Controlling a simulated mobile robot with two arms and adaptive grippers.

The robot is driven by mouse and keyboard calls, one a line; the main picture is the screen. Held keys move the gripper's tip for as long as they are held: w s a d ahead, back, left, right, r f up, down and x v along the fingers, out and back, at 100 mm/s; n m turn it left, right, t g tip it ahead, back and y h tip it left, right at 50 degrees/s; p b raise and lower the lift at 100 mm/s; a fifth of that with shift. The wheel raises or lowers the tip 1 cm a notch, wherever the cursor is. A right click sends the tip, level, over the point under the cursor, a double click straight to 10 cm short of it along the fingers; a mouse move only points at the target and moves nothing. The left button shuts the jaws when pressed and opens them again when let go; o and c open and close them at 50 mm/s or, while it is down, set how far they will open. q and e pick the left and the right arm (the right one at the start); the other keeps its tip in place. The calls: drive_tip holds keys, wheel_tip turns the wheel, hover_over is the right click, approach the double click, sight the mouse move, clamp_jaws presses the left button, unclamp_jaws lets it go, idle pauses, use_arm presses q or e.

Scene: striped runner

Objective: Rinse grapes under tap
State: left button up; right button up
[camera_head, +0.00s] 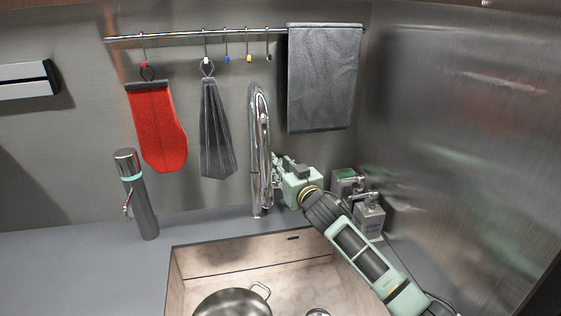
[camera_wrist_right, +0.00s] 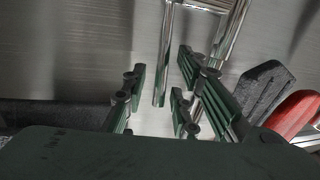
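The chrome tap (camera_head: 259,140) rises behind the sink (camera_head: 195,258). My right gripper (camera_head: 277,172) is close to the right side of the tap, and its fingertips are partly hard to make out there. In the right wrist view the right gripper (camera_wrist_right: 162,92) has its fingers apart, with a bright chrome bar, seemingly part of the tap (camera_wrist_right: 168,50), showing between them. I cannot tell whether the fingers touch it. A metal pot (camera_head: 233,303) with a handle sits in the sink, cut off by the lower edge. No grapes are visible. My left gripper is out of view.
Two metal dispensers (camera_head: 370,216) stand behind my right forearm, near the right wall. A metal cylinder dispenser (camera_head: 138,195) stands left of the sink. A red mitt (camera_head: 157,128), a grey cloth (camera_head: 215,130) and a grey towel (camera_head: 323,78) hang from the rail (camera_head: 190,35).

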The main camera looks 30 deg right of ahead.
drive_tip(key=shift+w+r, duration=0.1)
drive_tip(key=shift+w, duration=0.4)
drive_tip(key=shift+c, duration=0.7)
clamp_jaws()
drive_tip(key=shift+d, duration=0.1)
